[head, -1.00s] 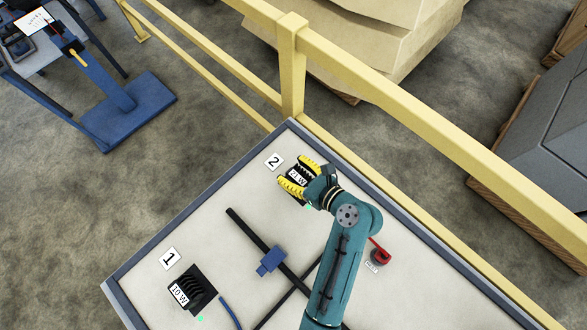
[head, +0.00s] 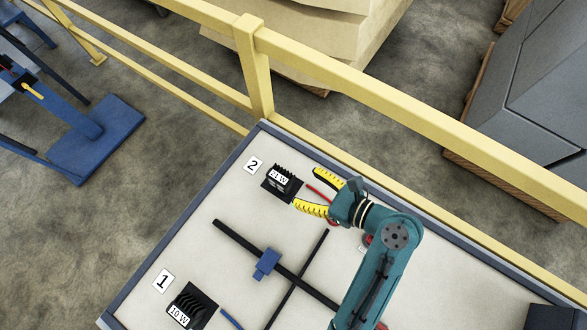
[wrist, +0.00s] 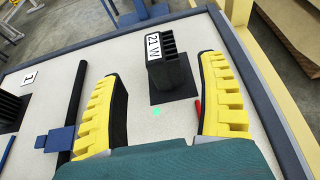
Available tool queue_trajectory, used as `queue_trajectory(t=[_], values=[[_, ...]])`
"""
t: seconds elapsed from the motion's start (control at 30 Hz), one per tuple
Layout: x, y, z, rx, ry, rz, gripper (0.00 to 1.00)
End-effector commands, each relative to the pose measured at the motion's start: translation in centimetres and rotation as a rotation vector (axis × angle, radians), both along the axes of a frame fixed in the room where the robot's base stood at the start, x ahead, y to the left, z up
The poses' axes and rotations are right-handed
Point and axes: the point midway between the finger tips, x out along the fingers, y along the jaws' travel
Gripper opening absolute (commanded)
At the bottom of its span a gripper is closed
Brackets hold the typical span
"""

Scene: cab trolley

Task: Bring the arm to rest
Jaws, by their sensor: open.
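My gripper (head: 318,192) has yellow toothed fingers, spread open and empty, over the table at its far side. It also shows in the wrist view (wrist: 168,100), with a finger at each side. A black finned block (head: 282,184) labelled 21 W sits on a dark square beside the number 2 card. It lies just beyond the fingertips, apart from them; in the wrist view the block (wrist: 167,68) appears between and ahead of the fingers. Another black finned block (head: 193,306) labelled 10 W sits near the number 1 card.
A black bar with a blue clamp (head: 266,263) crosses a thinner bar on the pale tabletop (head: 225,270). A red cable (head: 322,197) lies by the 21 W block. A yellow railing (head: 360,65) runs along the table's far side. A dark box (head: 552,318) sits at lower right.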

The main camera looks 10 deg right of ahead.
Motion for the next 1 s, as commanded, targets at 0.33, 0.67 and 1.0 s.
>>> queue_trajectory(t=[0.33, 0.67, 1.0], values=[[-0.1, 0.1, 0.1, -0.001, -0.001, 0.008, 0.74], [7.3, 10.0, 10.9, -0.391, -0.372, 0.236, 0.74], [7.1, 7.1, 34.5, -1.777, -1.31, 0.028, 0.74]])
